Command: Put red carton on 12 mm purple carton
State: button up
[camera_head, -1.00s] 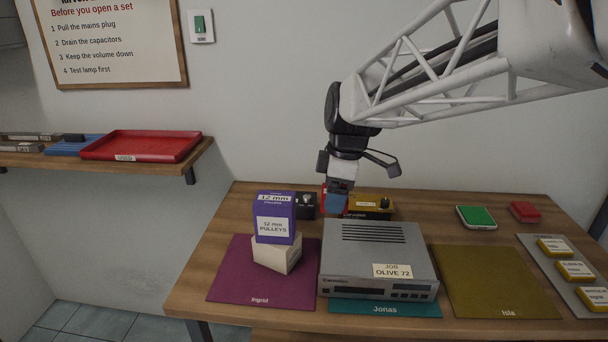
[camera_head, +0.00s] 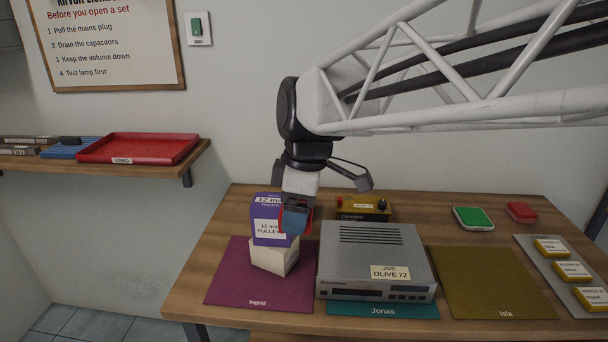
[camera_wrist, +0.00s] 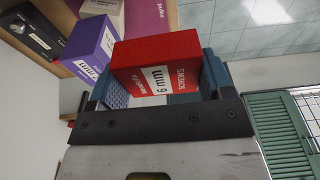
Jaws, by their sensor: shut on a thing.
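The red carton (camera_wrist: 160,68), labelled 6 mm screws, is held between the blue pads of my gripper (camera_wrist: 165,88) in the wrist view. In the head view my gripper (camera_head: 296,218) is in front of the right part of the purple carton, and a bit of red (camera_head: 309,222) shows beside it. The 12 mm purple carton (camera_head: 268,238) stands upright on a cream box (camera_head: 272,260) on the magenta Ingrid mat (camera_head: 225,275). The purple carton also shows in the wrist view (camera_wrist: 92,46), apart from the red carton. Its top is partly hidden by my gripper in the head view.
A grey hi-fi unit (camera_head: 375,262) sits on the teal Jonas mat (camera_head: 350,308), right of the cream box. A yellow device (camera_head: 362,208) stands behind it. The olive Isla mat (camera_head: 485,285) is bare. A red tray (camera_head: 138,148) lies on the left shelf.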

send_over(270, 200)
jog(key=shift+s+d+f, duration=0.1)
jog(key=shift+d+f, duration=0.1)
jog(key=shift+f, duration=0.55)
dwell(0.4)
jog(key=shift+f, duration=0.1)
jog(key=shift+f, duration=1.65)
jog(key=shift+f, duration=0.15)
jog(key=o, duration=1)
notch_tip(270, 200, up, 12)
jog(key=d, duration=0.2)
